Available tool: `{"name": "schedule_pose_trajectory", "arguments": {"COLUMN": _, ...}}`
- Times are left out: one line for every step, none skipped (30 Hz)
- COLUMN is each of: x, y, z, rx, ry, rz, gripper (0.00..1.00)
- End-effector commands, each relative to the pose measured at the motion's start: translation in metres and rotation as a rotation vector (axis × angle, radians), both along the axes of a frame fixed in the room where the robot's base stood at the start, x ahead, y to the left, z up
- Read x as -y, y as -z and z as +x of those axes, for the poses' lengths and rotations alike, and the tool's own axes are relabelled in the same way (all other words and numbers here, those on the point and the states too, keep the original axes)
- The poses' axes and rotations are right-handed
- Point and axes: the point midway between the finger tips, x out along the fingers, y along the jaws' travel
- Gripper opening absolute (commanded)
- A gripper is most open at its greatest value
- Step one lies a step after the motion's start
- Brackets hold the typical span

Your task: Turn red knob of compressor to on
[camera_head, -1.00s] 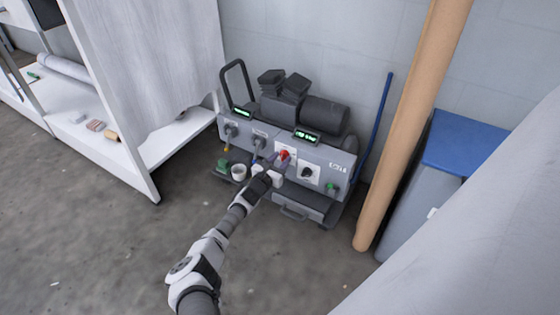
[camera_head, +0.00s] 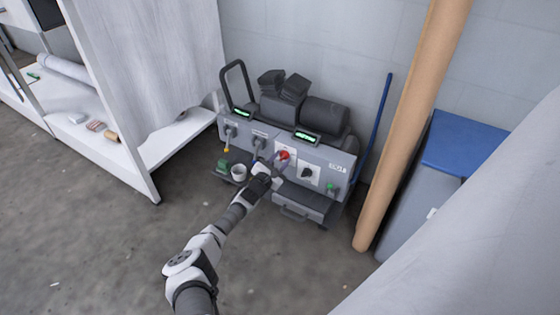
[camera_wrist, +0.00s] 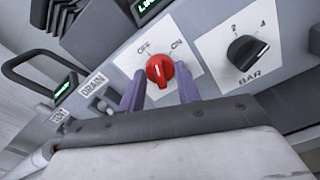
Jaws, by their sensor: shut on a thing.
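The compressor (camera_head: 262,148) is a grey machine against the back wall. Its red knob (camera_head: 283,155) sits on a white plate on the front panel. In the wrist view the red knob (camera_wrist: 160,70) lies below the words OFF and ON, OFF at upper left and ON at upper right. Its ridge runs roughly up and down in the picture, between the two words. My gripper (camera_wrist: 160,88) is shut on the knob, with one purple finger on each side; the head view shows it (camera_head: 278,164) reaching in from below.
A black BAR dial (camera_wrist: 247,52) is to the right of the knob. DRAIN and VENT labels with levers are to the left. A white shelf unit (camera_head: 150,170) stands left. A cardboard tube (camera_head: 408,130) and a blue-topped bin (camera_head: 455,145) stand right.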

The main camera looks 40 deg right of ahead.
Motion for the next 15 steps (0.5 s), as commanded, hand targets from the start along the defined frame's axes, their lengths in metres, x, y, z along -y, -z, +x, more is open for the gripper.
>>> {"name": "schedule_pose_trajectory", "arguments": {"x": -0.0007, "y": 0.0007, "z": 0.0003, "rx": 0.039, "ry": -0.001, "rz": 0.018, "gripper": 0.1}}
{"name": "schedule_pose_trajectory", "arguments": {"x": -0.0006, "y": 0.0007, "z": 0.0004, "rx": 0.065, "ry": -0.001, "rz": 0.029, "gripper": 0.1}}
{"name": "schedule_pose_trajectory", "arguments": {"x": -0.0005, "y": 0.0008, "z": 0.0003, "rx": 0.102, "ry": 0.0, "rz": 0.045, "gripper": 0.1}}
{"name": "schedule_pose_trajectory", "arguments": {"x": -0.0007, "y": 0.0008, "z": 0.0004, "rx": 0.128, "ry": 0.0, "rz": 0.055, "gripper": 0.1}}
{"name": "schedule_pose_trajectory", "arguments": {"x": -0.0006, "y": 0.0008, "z": 0.0005, "rx": 0.153, "ry": 0.0, "rz": 0.066, "gripper": 0.1}}
{"name": "schedule_pose_trajectory", "arguments": {"x": -0.0006, "y": 0.0007, "z": 0.0005, "rx": 0.189, "ry": -0.001, "rz": 0.08, "gripper": 0.1}}
{"name": "schedule_pose_trajectory", "arguments": {"x": -0.0007, "y": 0.0008, "z": 0.0006, "rx": 0.215, "ry": -0.001, "rz": 0.091, "gripper": 0.1}}
{"name": "schedule_pose_trajectory", "arguments": {"x": -0.0007, "y": 0.001, "z": 0.0003, "rx": 0.241, "ry": 0.0, "rz": 0.103, "gripper": 0.1}}
{"name": "schedule_pose_trajectory", "arguments": {"x": -0.0006, "y": 0.0011, "z": 0.0002, "rx": 0.277, "ry": 0.0, "rz": 0.118, "gripper": 0.1}}
{"name": "schedule_pose_trajectory", "arguments": {"x": -0.0006, "y": 0.0011, "z": 0.0002, "rx": 0.302, "ry": 0.0, "rz": 0.128, "gripper": 0.1}}
{"name": "schedule_pose_trajectory", "arguments": {"x": -0.0006, "y": 0.0011, "z": 0.0003, "rx": 0.328, "ry": 0.0, "rz": 0.139, "gripper": 0.1}}
{"name": "schedule_pose_trajectory", "arguments": {"x": -0.0006, "y": 0.001, "z": 0.0002, "rx": 0.362, "ry": 0.0, "rz": 0.152, "gripper": 0.1}}
{"name": "schedule_pose_trajectory", "arguments": {"x": -0.0006, "y": 0.001, "z": 0.0002, "rx": 0.387, "ry": 0.0, "rz": 0.163, "gripper": 0.1}}
{"name": "schedule_pose_trajectory", "arguments": {"x": -0.0006, "y": 0.001, "z": 0.0002, "rx": 0.411, "ry": 0.0, "rz": 0.173, "gripper": 0.1}}
{"name": "schedule_pose_trajectory", "arguments": {"x": -0.0006, "y": 0.001, "z": 0.0002, "rx": 0.444, "ry": 0.0, "rz": 0.186, "gripper": 0.1}}
